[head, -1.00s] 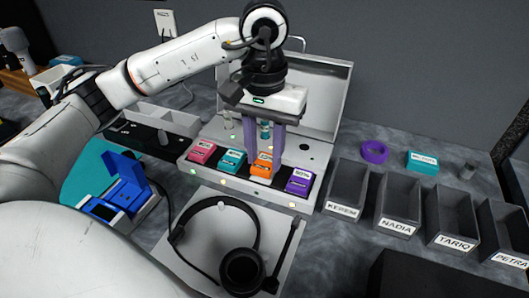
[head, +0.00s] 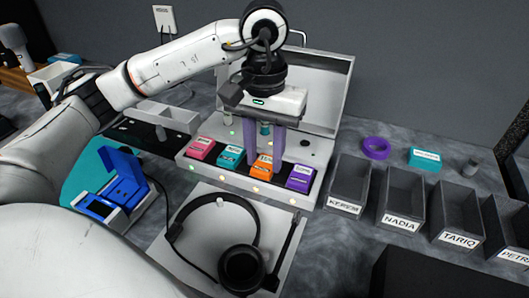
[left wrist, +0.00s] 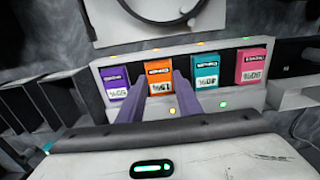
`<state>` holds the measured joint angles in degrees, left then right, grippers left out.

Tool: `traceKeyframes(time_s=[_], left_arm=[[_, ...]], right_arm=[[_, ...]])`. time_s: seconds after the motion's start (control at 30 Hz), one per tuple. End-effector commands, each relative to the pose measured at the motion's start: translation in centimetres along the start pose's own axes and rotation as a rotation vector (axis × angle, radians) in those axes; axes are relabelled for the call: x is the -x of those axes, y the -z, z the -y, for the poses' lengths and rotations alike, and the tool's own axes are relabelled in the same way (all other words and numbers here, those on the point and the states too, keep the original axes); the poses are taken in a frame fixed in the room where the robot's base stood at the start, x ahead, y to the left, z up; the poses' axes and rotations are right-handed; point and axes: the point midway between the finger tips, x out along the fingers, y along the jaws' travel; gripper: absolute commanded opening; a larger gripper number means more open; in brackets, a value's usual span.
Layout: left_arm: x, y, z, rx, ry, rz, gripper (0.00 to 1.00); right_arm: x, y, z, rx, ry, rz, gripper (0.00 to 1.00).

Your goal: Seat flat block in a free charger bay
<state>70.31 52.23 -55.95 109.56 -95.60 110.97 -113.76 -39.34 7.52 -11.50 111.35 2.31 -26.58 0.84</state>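My left gripper (head: 265,145) points down with two purple fingers over the charger (head: 305,205). The fingers stand on both sides of an orange block (head: 261,166), flush with it as far as I can see. The orange block also shows between the fingers in the left wrist view (left wrist: 159,72), its label reading about 15%. It sits in the row on the charger, between a teal block (head: 231,156) and a purple block (head: 300,178). A pink block (head: 201,148) is at the row's left end. Whether the orange block rests fully down is unclear. My right gripper is not in view.
A headset (head: 240,265) lies on a pale mat in front of the charger. Grey name trays, such as Kerem (head: 346,190) and Nadia (head: 402,200), stand to the right. A blue open case (head: 123,185) is at left. A purple ring (head: 376,147) and a teal box (head: 425,159) lie behind the trays.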

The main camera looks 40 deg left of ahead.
Motion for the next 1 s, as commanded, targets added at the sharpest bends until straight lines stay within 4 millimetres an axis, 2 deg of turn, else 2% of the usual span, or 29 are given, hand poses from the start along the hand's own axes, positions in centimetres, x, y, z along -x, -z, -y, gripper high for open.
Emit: traceKeyframes(time_s=[0.03, 0.1, 0.53, 0.57, 0.67, 0.8, 1.0], left_arm=[[0.1, 0.0, 0.0, 0.0, 0.0, 0.0, 0.41], [0.1, 0.0, 0.0, 0.0, 0.0, 0.0, 0.53], [0.1, 0.0, 0.0, 0.0, 0.0, 0.0, 0.53], [0.1, 0.0, 0.0, 0.0, 0.0, 0.0, 0.53], [2.3, 0.1, -0.1, 0.0, -0.003, -0.005, 0.53], [5.7, 0.1, 0.0, 0.001, -0.002, -0.006, 0.53], [9.0, 0.1, 0.0, 0.001, 0.0, -0.004, 0.53]], right_arm=[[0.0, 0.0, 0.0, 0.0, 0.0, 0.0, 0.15], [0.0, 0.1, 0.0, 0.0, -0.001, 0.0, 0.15], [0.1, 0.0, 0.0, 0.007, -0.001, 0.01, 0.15], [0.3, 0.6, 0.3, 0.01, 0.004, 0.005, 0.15], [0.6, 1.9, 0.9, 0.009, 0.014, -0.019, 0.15], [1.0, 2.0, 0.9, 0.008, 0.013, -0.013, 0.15], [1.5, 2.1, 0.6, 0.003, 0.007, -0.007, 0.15]])
